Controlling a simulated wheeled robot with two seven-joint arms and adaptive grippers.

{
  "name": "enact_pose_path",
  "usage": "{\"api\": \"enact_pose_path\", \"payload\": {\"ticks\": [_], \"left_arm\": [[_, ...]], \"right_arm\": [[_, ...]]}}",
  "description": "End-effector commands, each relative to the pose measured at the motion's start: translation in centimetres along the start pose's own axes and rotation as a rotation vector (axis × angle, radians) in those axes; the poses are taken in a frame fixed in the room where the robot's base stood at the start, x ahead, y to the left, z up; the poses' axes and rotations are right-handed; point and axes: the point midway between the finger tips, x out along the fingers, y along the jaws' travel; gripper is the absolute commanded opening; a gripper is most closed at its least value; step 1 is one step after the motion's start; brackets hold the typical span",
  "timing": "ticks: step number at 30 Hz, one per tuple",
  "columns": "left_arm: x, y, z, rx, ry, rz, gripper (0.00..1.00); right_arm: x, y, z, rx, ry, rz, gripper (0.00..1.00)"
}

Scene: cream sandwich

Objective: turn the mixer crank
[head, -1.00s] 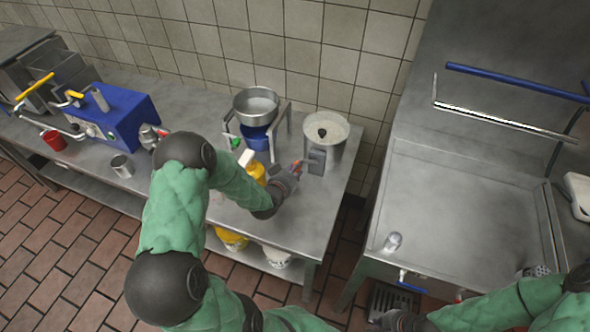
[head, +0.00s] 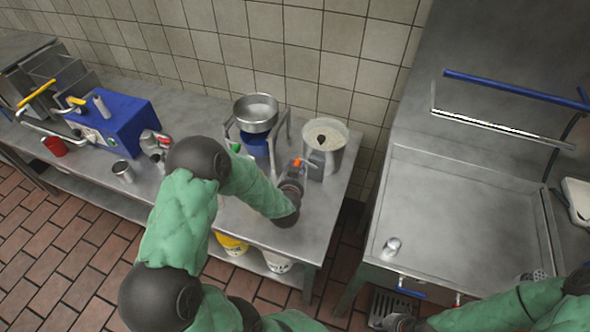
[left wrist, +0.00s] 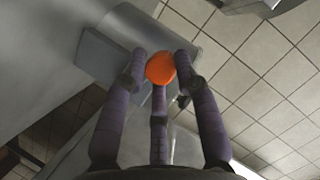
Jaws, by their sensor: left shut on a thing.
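The mixer (head: 334,154) is a grey metal pot with a pale top and a grey box (head: 316,168) on its front, at the right end of the counter. The crank's orange knob (head: 298,162) shows left of the box. My left gripper (head: 294,173) is at the knob, its fingers partly hidden by my wrist. In the left wrist view, the orange knob (left wrist: 160,67) sits between the fingertips of my left gripper (left wrist: 160,78), which is shut on it. The crank's arm is mostly hidden. My right gripper (head: 396,322) is low at the bottom edge, away from the mixer; its fingers are unclear.
A metal bowl on a stand (head: 256,113) stands left of the mixer. A blue machine (head: 118,122), a red cup (head: 54,146) and a metal cup (head: 122,171) are further left. A steel basin unit (head: 460,215) stands right, across a gap.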

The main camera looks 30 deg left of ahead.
Motion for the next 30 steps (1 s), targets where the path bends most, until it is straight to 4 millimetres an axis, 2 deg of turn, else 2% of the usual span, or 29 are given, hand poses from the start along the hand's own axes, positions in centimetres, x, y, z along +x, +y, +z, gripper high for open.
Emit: {"api": "enact_pose_path", "payload": {"ticks": [2,13,30], "left_arm": [[0.0,-0.5,-0.8,0.05,0.006,-0.034,0.0],[-0.4,-0.5,-1.8,0.224,0.006,-0.11,0.0],[-0.5,-0.6,-2.2,0.263,0.008,-0.131,0.0]], "right_arm": [[-0.3,-0.1,0.0,0.0,0.0,0.0,0.0],[-0.7,-0.2,0.0,0.0,0.0,0.0,0.0],[-0.7,-0.3,0.0,0.0,0.0,0.0,0.0]]}}
